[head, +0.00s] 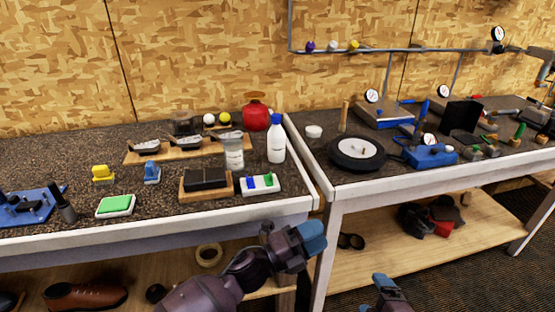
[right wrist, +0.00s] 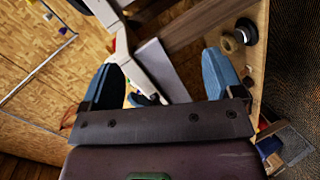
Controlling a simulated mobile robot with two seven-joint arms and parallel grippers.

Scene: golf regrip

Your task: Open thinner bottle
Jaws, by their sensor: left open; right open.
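My left gripper (head: 311,238), with blue fingers, is open and empty in front of the bench edge, below and right of the bottle. My right gripper (head: 386,287) is low at the bottom of the head view, apart from the bottle. In the right wrist view its two blue fingers (right wrist: 163,78) are spread wide with nothing held between them. The bottle cannot be made out in the right wrist view.
A clear cup (head: 234,154) stands just left of the bottle. A white tray with green and blue pieces (head: 259,184) lies in front of it, and a red round container (head: 256,116) behind.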

